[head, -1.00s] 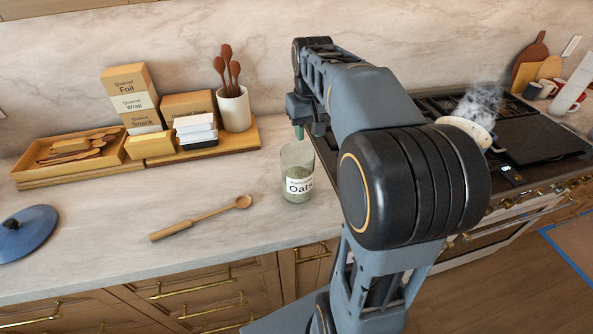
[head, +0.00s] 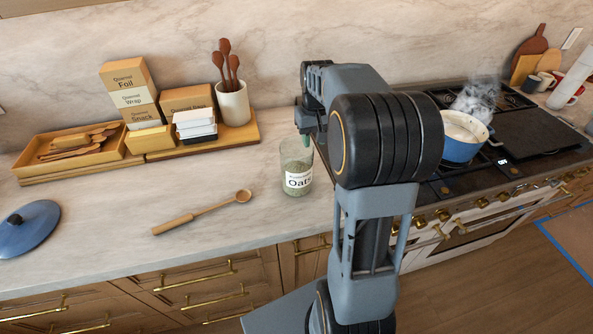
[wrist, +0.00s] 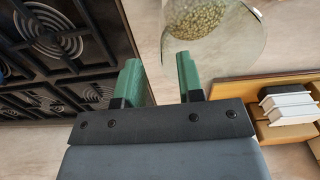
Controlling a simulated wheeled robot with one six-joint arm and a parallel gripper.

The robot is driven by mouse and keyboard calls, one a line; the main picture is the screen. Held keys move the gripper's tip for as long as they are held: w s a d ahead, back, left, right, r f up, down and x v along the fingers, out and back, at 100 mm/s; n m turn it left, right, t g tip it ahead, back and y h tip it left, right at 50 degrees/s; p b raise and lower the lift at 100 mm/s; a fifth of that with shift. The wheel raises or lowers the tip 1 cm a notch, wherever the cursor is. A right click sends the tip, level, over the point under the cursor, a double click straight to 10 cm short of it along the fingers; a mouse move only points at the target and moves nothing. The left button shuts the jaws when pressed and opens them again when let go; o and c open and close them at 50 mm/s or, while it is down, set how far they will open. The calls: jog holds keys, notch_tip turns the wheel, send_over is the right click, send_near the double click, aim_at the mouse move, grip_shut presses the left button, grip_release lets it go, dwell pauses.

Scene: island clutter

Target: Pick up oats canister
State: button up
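The oats canister (head: 297,168) is a clear jar with a white "Oats" label, upright on the marble counter near its front edge. In the wrist view its glass and the oats inside (wrist: 195,17) show at the top, just beyond the fingertips. My gripper (wrist: 158,68) has two green fingers spread apart with nothing between them. In the head view my gripper (head: 308,139) is mostly hidden behind my arm, close to the canister's upper right side. I cannot tell whether a finger touches the glass.
A wooden spoon (head: 202,212) lies left of the canister. A wooden tray and boxes (head: 130,95), with a utensil crock (head: 234,105), stand behind. A stove with a steaming blue pot (head: 462,148) is on the right. A blue lid (head: 28,232) lies far left.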

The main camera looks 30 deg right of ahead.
aim_at(312, 144)
jog(key=shift+a+f+p, duration=0.1)
jog(key=shift+f+p, duration=0.4)
jog(key=shift+f, duration=1.9)
grip_shut()
